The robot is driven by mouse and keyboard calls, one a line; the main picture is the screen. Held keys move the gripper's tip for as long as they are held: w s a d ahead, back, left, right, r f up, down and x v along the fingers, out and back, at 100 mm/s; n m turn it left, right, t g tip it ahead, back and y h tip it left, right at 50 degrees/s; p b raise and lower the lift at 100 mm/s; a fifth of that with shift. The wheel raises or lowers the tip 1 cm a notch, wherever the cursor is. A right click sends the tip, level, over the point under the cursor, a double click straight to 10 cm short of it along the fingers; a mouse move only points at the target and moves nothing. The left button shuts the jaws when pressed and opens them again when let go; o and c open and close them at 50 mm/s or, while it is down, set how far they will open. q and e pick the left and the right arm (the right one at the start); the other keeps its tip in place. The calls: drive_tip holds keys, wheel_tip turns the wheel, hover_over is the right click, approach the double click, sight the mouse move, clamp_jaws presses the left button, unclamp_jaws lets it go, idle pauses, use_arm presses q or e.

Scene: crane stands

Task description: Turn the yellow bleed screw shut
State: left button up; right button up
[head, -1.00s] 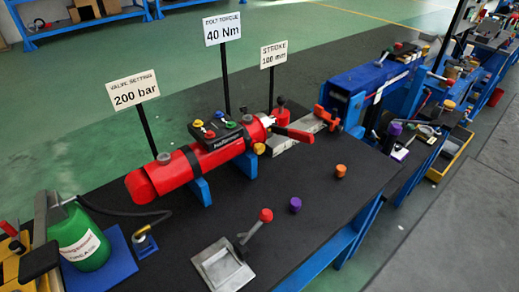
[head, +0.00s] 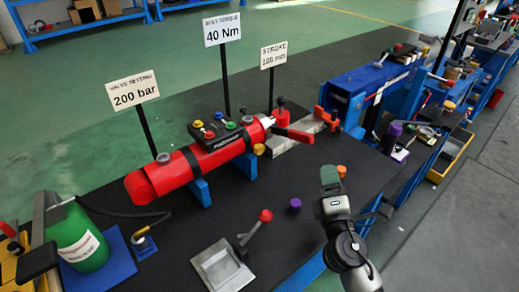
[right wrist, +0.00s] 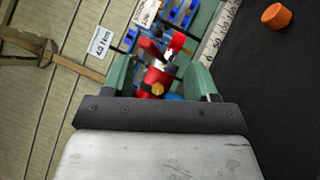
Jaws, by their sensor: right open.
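A red cylinder (head: 200,163) lies on blue supports on the black bench. A yellow knob (head: 259,149) sits on its side near the right end; the right wrist view also shows a yellow knob (right wrist: 158,89), between the fingers in the picture and some way beyond them. A yellow cap (head: 198,124) is on the black block on top of the cylinder; I cannot tell which is the bleed screw. My right gripper (head: 330,173) is open and empty, with green fingers (right wrist: 160,77), above the bench to the right of the knob. My left gripper is not in view.
A lever with a red ball (head: 266,215), a purple cap (head: 295,205) and an orange cap (head: 341,170) are near my right arm. Sign posts stand behind the cylinder. A green canister (head: 80,240) is at lower left. The bench between cylinder and lever is clear.

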sight(261, 151)
drive_tip(key=w+a+f+n+g+y, duration=0.1)
drive_tip(key=w+a+n+g+y, duration=0.1)
drive_tip(key=w+a+n, duration=0.3)
drive_tip(key=w+a+f+n+g+y+b, duration=0.1)
drive_tip(key=w+a+n+y, duration=0.4)
drive_tip(key=n, duration=0.5)
drive_tip(key=w+a+f+n+g+y+b, duration=0.1)
drive_tip(key=w+a+n+g+y, duration=0.1)
drive_tip(key=w+a+n+y, duration=0.2)
drive_tip(key=shift+w+a+n+g, duration=0.2)
drive_tip(key=shift+w+a+n, duration=0.2)
drive_tip(key=shift+n, duration=0.55)
drive_tip(key=shift+w+a+n+g, duration=0.2)
drive_tip(key=shift+w+a+n, duration=0.2)
drive_tip(key=shift+n, duration=0.55)
drive_tip(key=c, duration=0.9)
drive_tip(key=shift+c, duration=0.2)
